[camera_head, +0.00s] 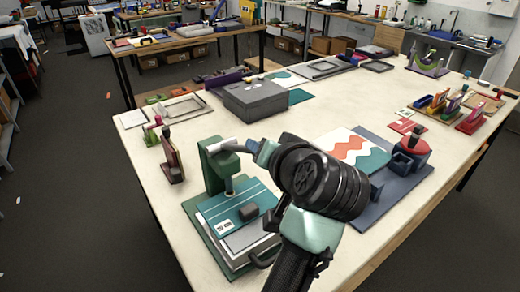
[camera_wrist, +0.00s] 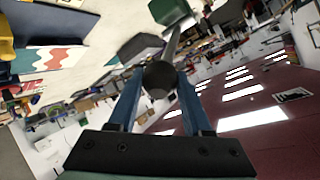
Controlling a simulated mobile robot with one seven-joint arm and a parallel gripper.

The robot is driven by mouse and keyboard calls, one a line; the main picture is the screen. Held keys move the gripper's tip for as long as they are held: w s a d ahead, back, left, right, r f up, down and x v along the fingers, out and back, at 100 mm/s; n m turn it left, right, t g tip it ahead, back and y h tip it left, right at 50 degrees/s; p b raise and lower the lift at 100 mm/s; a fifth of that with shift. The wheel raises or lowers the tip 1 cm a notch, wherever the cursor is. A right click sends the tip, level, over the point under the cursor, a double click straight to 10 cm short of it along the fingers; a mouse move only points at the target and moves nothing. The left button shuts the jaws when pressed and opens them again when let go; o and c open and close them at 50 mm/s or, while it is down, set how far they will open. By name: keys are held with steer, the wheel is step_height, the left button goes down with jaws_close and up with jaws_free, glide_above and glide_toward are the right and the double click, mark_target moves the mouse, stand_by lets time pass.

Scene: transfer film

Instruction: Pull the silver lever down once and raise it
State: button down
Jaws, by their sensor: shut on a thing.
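The green press (camera_head: 215,173) stands at the near left of the table, with a teal plate (camera_head: 236,203) on its bed. The silver lever (camera_head: 224,145) shows as a short pale rod at the top of the press. Its grey shaft (camera_wrist: 173,43) also shows in the wrist view, running from the green head to a dark round knob (camera_wrist: 160,77). My gripper (camera_head: 256,148) is at the right end of the lever. In the wrist view its blue fingers (camera_wrist: 160,85) are shut on the knob, one on each side. My wrist hides the area right of the press.
A dark blue board (camera_head: 400,185) with a red-topped device (camera_head: 413,148) lies right of my arm, beside a patterned sheet (camera_head: 352,148). A dark grey box (camera_head: 255,97) stands behind the press. Small stands (camera_head: 172,160) are close on its left.

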steer(key=shift+s+d+f, duration=0.15)
steer(key=shift+f, duration=0.25)
steer(key=shift+s+d+f, duration=0.1)
steer(key=shift+s+f, duration=0.05)
steer(key=shift+f, duration=0.25)
steer(key=shift+c, duration=1.8)
jaws_free()
steer(key=shift+r, duration=0.15)
steer(key=shift+s+r, duration=0.1)
steer(key=b+v, duration=0.1)
steer(key=v, duration=1.1)
steer(key=shift+s+r, duration=0.2)
steer(key=shift+d, duration=0.1)
